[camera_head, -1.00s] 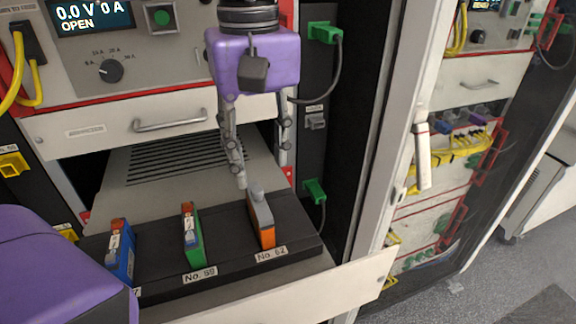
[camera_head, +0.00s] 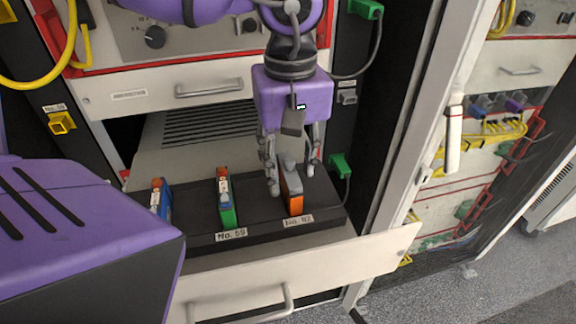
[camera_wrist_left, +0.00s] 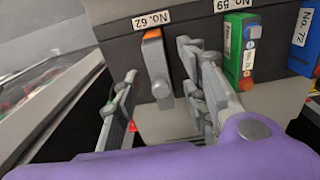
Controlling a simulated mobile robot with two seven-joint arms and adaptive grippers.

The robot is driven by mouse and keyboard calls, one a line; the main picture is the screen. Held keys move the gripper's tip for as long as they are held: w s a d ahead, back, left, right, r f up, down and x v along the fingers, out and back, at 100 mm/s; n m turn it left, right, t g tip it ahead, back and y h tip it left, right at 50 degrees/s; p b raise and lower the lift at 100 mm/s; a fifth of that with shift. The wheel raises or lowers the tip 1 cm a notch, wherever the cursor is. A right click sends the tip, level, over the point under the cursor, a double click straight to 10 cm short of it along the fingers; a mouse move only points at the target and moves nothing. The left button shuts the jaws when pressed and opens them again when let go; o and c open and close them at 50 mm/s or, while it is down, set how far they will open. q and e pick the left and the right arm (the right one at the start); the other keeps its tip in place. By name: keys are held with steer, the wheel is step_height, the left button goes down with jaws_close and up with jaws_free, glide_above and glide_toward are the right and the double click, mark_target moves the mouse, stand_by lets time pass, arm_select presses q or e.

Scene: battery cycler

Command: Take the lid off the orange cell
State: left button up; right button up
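The orange cell (camera_head: 295,205) stands in the black holder at the place labelled No. 62. Its grey lid (camera_head: 289,176) with a round knob sits on top. My left gripper (camera_head: 291,186) points down over the cell and is open, one finger on each side of the lid. In the left wrist view the grey lid (camera_wrist_left: 161,72) lies between the spread fingers of the left gripper (camera_wrist_left: 158,98), with a gap on both sides. My right gripper is not in view.
A green cell (camera_head: 226,205) at No. 59 and a blue cell (camera_head: 161,200) stand left in the black holder (camera_head: 262,217). The holder sits in an open drawer (camera_head: 300,266). A cabinet post stands close on the right.

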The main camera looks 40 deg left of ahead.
arm_select(q)
steer(key=c, duration=0.9)
steer(key=shift+c, duration=0.2)
steer(key=shift+w+r, duration=0.1)
steer(key=shift+r, duration=0.1)
